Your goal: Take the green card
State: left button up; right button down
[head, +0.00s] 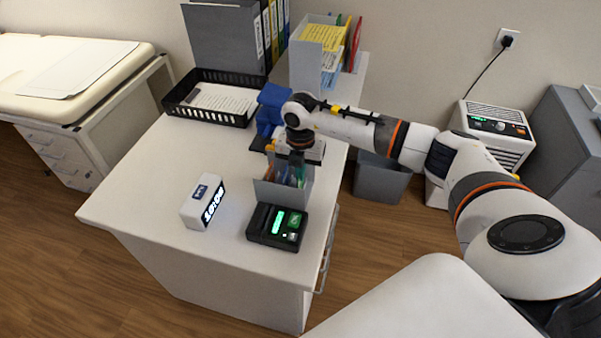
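My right gripper (296,160) points down just above a small grey holder (268,192) on the white desk. The holder has several thin coloured items in it, with orange, blue and greenish tones. The gripper hides part of the holder's contents, and its fingers are too small and overlapped to show whether they are open or shut. I cannot make out a separate green card for certain. My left gripper is not in view.
On the desk (150,215) stand a black terminal (262,226) with green displays and a white digital clock (192,208). Behind are a black paper tray (183,94), binders (228,40) and a file holder (305,68). A grey bin (380,182) stands right of the desk.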

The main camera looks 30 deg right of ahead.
notch_tip(320, 180, up, 4)
jog(key=p, duration=0.3)
jog(key=shift+r, duration=0.2)
jog(key=shift+r+p, duration=0.4)
jog(key=shift+p, duration=0.1)
jog(key=shift+f, duration=0.1)
notch_tip(320, 180, up, 5)
jog(key=p, duration=0.3)
